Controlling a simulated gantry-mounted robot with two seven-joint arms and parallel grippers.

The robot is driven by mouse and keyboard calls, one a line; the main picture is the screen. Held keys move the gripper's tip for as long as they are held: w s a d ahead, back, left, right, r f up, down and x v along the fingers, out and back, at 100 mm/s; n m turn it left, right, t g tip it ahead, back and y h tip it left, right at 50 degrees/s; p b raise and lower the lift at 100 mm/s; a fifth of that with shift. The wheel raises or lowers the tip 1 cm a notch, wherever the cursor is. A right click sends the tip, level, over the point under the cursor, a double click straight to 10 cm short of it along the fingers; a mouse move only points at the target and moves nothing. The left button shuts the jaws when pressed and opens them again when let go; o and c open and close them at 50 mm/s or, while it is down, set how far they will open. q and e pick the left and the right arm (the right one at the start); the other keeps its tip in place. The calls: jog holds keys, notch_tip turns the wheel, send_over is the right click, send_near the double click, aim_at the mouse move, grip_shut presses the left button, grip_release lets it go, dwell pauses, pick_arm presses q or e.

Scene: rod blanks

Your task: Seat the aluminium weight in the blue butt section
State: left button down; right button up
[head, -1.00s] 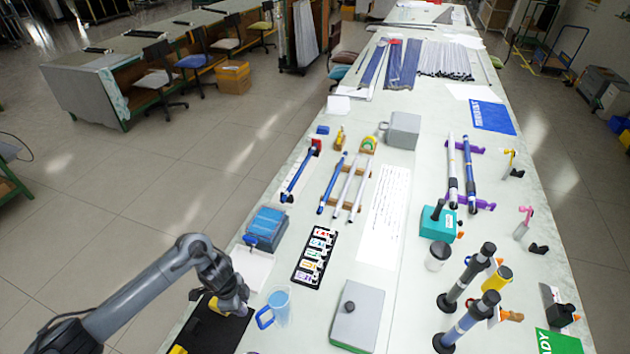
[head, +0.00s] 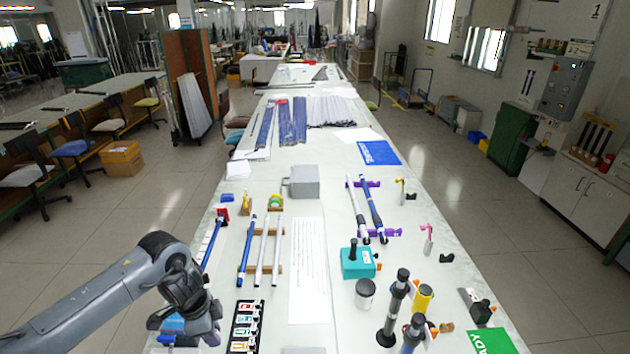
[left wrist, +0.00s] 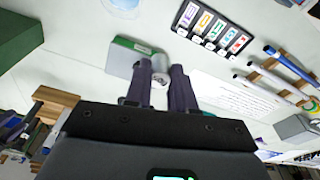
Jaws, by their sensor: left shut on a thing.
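My left gripper (head: 187,338) is low at the left of the head view, over the near left of the table. In the left wrist view its two dark fingers (left wrist: 160,82) are shut on a small silvery cylinder (left wrist: 159,66), which looks like the aluminium weight. The fingers hide part of it. A blue rod (head: 247,243) lies on a wooden rack beside white rods, and also shows in the left wrist view (left wrist: 291,64). Another blue rod (head: 212,241) lies farther left. I cannot tell which is the butt section. My right gripper is out of view.
A black label board (head: 246,325) lies right of my left gripper. A blue block (head: 171,324) is partly hidden by it. A teal block (head: 358,263), a dark post (head: 395,308) and a yellow cylinder (head: 423,297) stand at the right. The white paper sheet (head: 309,270) lies flat.

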pick_arm(q)
jog(key=s+d+f+n+t+y, duration=0.15)
jog(key=s+d+n, duration=0.25)
jog(key=n, duration=1)
jog(key=s+r+n+p, duration=0.1)
jog(key=s+r+p, duration=0.8)
jog(key=p, duration=0.5)
jog(key=shift+r, duration=0.85)
